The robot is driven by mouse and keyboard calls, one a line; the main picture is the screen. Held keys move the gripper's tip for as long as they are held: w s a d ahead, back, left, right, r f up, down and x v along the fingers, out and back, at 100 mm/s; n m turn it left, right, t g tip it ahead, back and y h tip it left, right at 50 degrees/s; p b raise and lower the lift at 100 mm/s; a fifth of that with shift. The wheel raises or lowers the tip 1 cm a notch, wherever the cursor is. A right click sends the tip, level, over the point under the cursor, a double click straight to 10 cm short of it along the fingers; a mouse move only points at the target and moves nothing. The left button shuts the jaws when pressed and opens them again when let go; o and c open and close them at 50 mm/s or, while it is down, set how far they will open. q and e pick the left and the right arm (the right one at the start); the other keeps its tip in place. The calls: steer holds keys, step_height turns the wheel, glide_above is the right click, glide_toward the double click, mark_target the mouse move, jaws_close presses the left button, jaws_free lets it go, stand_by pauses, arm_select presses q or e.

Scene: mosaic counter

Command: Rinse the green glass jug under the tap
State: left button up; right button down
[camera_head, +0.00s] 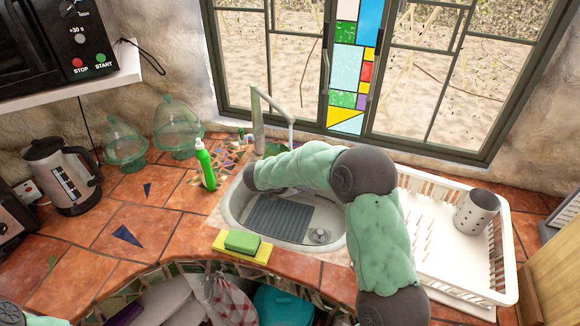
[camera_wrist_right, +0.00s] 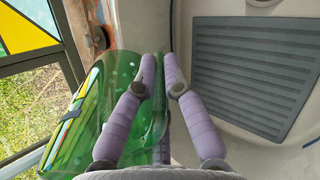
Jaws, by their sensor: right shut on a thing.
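The green glass jug (camera_wrist_right: 112,115) is see-through and speckled. It shows in the right wrist view, left of the sink's grey ridged mat (camera_wrist_right: 255,62). My right gripper (camera_wrist_right: 160,62) is shut on the jug's near edge; I cannot tell whether this is rim or handle. In the head view my right arm reaches over the sink (camera_head: 232,222) and hides the jug and most of the gripper. The tap (camera_head: 258,125) stands behind the sink, its spout bent forward above my arm. No water is visible. My left gripper is out of view.
A green soap bottle (camera_head: 206,167) stands left of the sink. A green sponge (camera_head: 242,240) lies on a yellow cloth at the front rim. A white dish rack (camera_head: 440,245) holding a metal cup (camera_head: 476,212) fills the right. The window (camera_head: 420,70) is close behind the tap.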

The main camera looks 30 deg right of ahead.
steer(key=shift+w+a, duration=0.1)
steer(key=shift+w, duration=0.2)
steer(key=shift+s, duration=0.1)
steer(key=shift+s+d, duration=0.2)
steer(key=shift+s, duration=0.25)
steer(key=shift+w, duration=0.15)
stand_by(0.5)
steer(key=shift+w+a, duration=0.2)
steer(key=shift+w, duration=0.25)
steer(key=s+a, duration=0.3)
steer(key=a, duration=0.7)
